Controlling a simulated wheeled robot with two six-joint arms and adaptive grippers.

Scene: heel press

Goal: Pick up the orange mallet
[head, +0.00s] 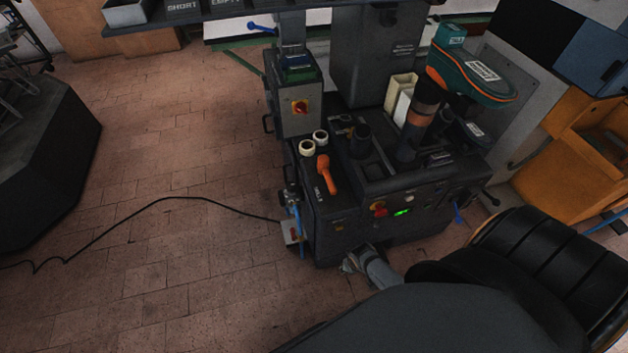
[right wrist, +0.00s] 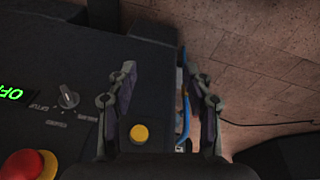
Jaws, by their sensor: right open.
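The orange mallet (head: 325,174) lies on the left part of the grey machine's top, with its head toward the back and its handle toward the front. It does not show in the right wrist view. My right gripper (head: 352,262) is low at the front of the machine, below and apart from the mallet. In the right wrist view my right gripper (right wrist: 161,82) is open with nothing between its fingers. My left gripper is not in view.
The machine's front panel has a red button (head: 378,210), a green display (head: 401,212) and a yellow button (right wrist: 139,133). Two cream rings (head: 307,147) stand behind the mallet. A green and orange shoe (head: 474,78) sits at the right. Brick floor (head: 150,250) is open at the left.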

